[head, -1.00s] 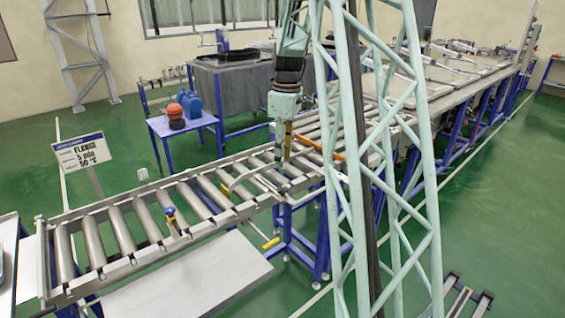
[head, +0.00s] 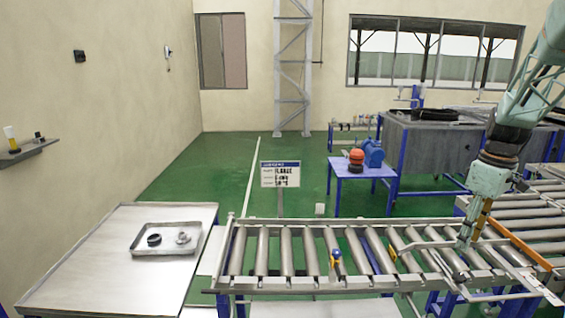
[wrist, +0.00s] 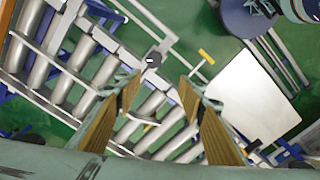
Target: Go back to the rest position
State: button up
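My gripper (head: 468,236) points down over the right part of the roller conveyor (head: 312,284) in the head view. In the wrist view my gripper (wrist: 158,92) shows two tan fingers spread apart with a clear gap between them and nothing held. The conveyor rollers (wrist: 102,72) lie below the fingers there. From the head view I cannot tell how far the fingertips are above the rollers.
A steel table (head: 92,268) at left carries a tray (head: 150,249) with a dark ring (head: 153,240) and a grey part (head: 183,238). A sign (head: 281,174) stands behind the conveyor. A blue table (head: 352,168) holds red and blue items. Green floor lies open behind the sign.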

jog(key=s+a+r+m+t, duration=0.1)
jog(key=s+a+r, duration=0.35)
jog(key=a, duration=0.35)
jog(key=s+a+r+m+b, duration=0.1)
jog(key=s+a+r, duration=0.35)
jog(key=a, duration=0.35)
jog(key=s+a+r+m+t, duration=0.1)
jog(key=s+a+r, duration=0.3)
jog(key=a+r, duration=0.3)
jog(key=s+a+f+m+b, duration=0.1)
jog(key=s+a, duration=0.6)
jog(key=s, duration=0.5)
jog(key=s+a+f+m+t, duration=0.1)
jog(key=s+a, duration=0.7)
jog(key=s, duration=0.4)
jog(key=shift+s+f+m+t+b, duration=0.15)
jog(key=shift+s+m+t+b, duration=0.15)
jog(key=shift+m+b, duration=0.1)
jog(key=shift+w+a, duration=0.1)
